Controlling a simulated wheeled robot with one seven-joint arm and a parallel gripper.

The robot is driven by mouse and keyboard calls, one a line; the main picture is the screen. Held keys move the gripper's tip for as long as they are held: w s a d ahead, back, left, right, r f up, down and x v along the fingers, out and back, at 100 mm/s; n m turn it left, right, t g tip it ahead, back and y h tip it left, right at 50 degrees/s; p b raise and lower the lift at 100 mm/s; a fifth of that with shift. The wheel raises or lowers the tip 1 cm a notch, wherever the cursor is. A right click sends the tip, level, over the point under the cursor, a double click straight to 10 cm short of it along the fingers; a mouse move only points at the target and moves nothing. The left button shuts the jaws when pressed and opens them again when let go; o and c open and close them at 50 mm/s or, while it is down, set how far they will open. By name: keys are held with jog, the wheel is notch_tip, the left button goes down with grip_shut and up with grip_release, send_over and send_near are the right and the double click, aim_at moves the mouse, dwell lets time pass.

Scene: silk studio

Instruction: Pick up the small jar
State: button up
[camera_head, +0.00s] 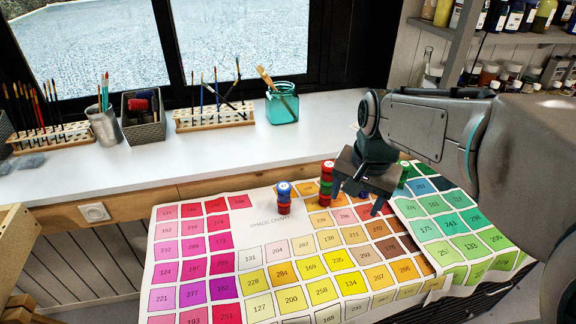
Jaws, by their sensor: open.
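Small jars stand on the colour chart (192,250). One group has a blue-topped jar (284,188) and a red part (284,208) below it; I cannot tell whether these are separate jars. Another is a red and green group (327,170), just left of my gripper. A small green jar (404,171) shows to the right, close behind the gripper. My gripper (357,202) is open, its fingers pointing down above the chart's orange and brown squares. No jar is visible between the fingers, though the gripper body hides part of the chart behind it.
A white counter (190,165) runs along the window with brush racks (215,117), a grey basket (143,119), a metal cup (104,125) and a teal glass jar (282,104). Bottle shelves (500,34) stand at the right back. The chart's left and front are clear.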

jog(key=w+a+m+g, duration=0.1)
jog(key=w+a+m, duration=0.2)
jog(key=w, duration=0.4)
jog(key=w+a+m, duration=0.3)
jog(key=w+a, duration=0.1)
jog(key=w, duration=0.3)
jog(key=m+g+p, duration=0.1)
jog(key=m, duration=0.5)
send_over(284, 186)
notch_tip(284, 186, down, 6)
jog(key=shift+h, duration=0.3)
notch_tip(284, 186, down, 9)
jog(key=shift+s+r+p, duration=0.1)
jog(key=shift+r+p, duration=0.1)
jog(key=shift+p, duration=0.15)
jog(key=shift+f+p, duration=0.55)
jog(key=shift+f, duration=2.05)
jog(key=c, duration=1.1)
